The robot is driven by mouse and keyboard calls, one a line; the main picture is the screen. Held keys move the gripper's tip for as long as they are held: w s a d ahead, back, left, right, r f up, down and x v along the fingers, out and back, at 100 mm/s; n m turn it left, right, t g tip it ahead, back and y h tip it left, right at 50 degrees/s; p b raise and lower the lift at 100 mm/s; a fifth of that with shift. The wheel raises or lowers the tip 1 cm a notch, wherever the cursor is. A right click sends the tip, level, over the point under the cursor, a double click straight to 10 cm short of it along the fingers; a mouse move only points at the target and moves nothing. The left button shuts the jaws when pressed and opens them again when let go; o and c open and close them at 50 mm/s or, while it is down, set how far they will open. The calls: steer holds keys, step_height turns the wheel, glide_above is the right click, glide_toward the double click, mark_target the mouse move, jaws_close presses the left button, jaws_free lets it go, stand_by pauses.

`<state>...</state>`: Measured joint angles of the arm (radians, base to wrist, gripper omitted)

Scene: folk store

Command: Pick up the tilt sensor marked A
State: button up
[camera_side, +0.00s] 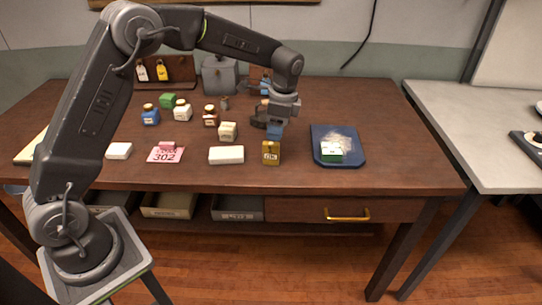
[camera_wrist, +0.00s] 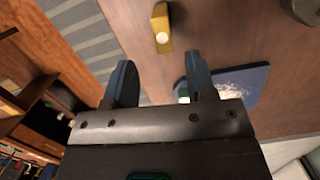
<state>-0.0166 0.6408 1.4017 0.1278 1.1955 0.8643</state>
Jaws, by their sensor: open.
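My gripper (camera_side: 275,133) hangs over the right-middle part of the table, above and behind a yellow tag-like piece (camera_side: 271,152). In the wrist view its two blue fingers (camera_wrist: 160,75) are apart with nothing held between them. The yellow piece also shows in the wrist view (camera_wrist: 161,27), beyond the fingertips. Several small capped pieces stand on the table: blue (camera_side: 150,116), white (camera_side: 182,112), dark red (camera_side: 210,117) and cream (camera_side: 228,132). Their marks are too small to read, so I cannot tell which piece is the tilt sensor marked A.
A dark blue tray (camera_side: 352,158) on the right holds a green-and-white item (camera_side: 331,151) with clear wrapping. White blocks (camera_side: 226,155) (camera_side: 118,151) and a pink 302 card (camera_side: 166,155) lie near the front edge. A grey box (camera_side: 219,76) stands at the back.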

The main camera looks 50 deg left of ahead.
mark_target(271, 143)
steer(key=f, duration=0.2)
steer(key=a+f, duration=0.1)
steer(key=f, duration=0.5)
steer(key=shift+s+a, duration=0.25)
steer(key=shift+s, duration=0.1)
steer(key=shift+c, duration=0.4)
jaws_close()
